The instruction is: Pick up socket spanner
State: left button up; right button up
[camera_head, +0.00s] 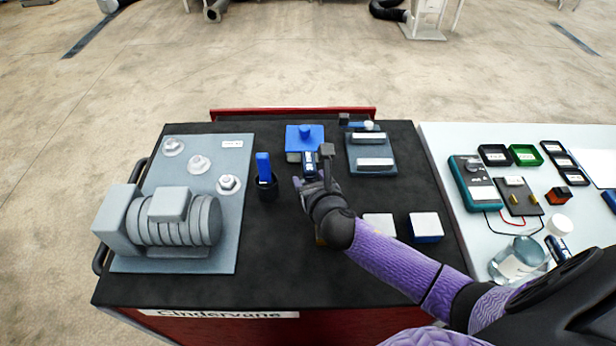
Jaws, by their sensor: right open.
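I cannot tell for sure which thing is the socket spanner. A tool with a blue handle (263,166) stands upright in a round black holder (266,188), left of my right gripper. My right gripper is open over the middle of the black mat (290,260). My left gripper is out of view.
A grey plate (205,250) with a roller machine (180,220) and several bolts fills the left. A blue block (305,137) and a grey-topped block (372,155) stand behind my gripper. A white table (455,140) with a meter, trays and a jar adjoins at right. The front middle is clear.

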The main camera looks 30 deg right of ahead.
grip_shut()
dwell(0.4)
jog(key=shift+r, duration=0.1)
